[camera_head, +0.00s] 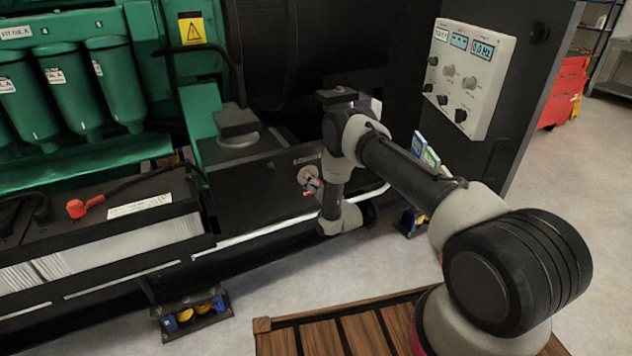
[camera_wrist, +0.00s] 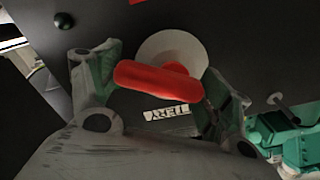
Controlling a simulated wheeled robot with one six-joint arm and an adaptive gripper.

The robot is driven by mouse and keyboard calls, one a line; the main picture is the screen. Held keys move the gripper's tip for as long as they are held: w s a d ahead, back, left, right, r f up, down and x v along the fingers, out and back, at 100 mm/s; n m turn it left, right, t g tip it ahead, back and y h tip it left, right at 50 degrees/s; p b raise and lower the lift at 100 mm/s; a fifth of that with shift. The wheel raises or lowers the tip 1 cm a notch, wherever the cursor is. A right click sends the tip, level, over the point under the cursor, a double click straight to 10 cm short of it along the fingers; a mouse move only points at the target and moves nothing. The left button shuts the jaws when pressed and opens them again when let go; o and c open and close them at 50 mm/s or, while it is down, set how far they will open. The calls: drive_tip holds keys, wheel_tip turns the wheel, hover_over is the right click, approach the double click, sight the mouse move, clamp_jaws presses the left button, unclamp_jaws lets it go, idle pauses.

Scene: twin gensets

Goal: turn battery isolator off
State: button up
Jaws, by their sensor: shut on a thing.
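The battery isolator has a red handle (camera_wrist: 160,82) in front of a pale round plate (camera_wrist: 172,50) on a dark panel. My gripper (camera_wrist: 160,88) has one finger at each end of the red handle and is shut on it. In the wrist view the handle lies nearly level, dipping slightly to the right. A label ending in "TERY" (camera_wrist: 167,114) shows below it. In the head view the isolator (camera_head: 309,180) is on the dark genset side, partly hidden by my gripper and wrist.
A black battery (camera_head: 165,205) with a red terminal cap (camera_head: 76,208) stands left of the isolator. Green filters (camera_head: 113,85) are above it. A grey control panel (camera_head: 465,75) is at upper right. A wooden slatted platform (camera_head: 330,335) lies below. Grey floor is open at right.

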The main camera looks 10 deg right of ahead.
drive_tip(key=m, duration=0.5)
drive_tip(key=shift+a+f+m, duration=0.2)
drive_tip(key=shift+f+m, duration=0.05)
drive_tip(key=shift+m, duration=0.15)
drive_tip(key=m, duration=0.5)
drive_tip(key=shift+s+a+f+m, duration=0.15)
drive_tip(key=shift+a+m, duration=0.15)
drive_tip(key=shift+m, duration=0.1)
drive_tip(key=o, duration=1)
drive_tip(key=v, duration=1.2)
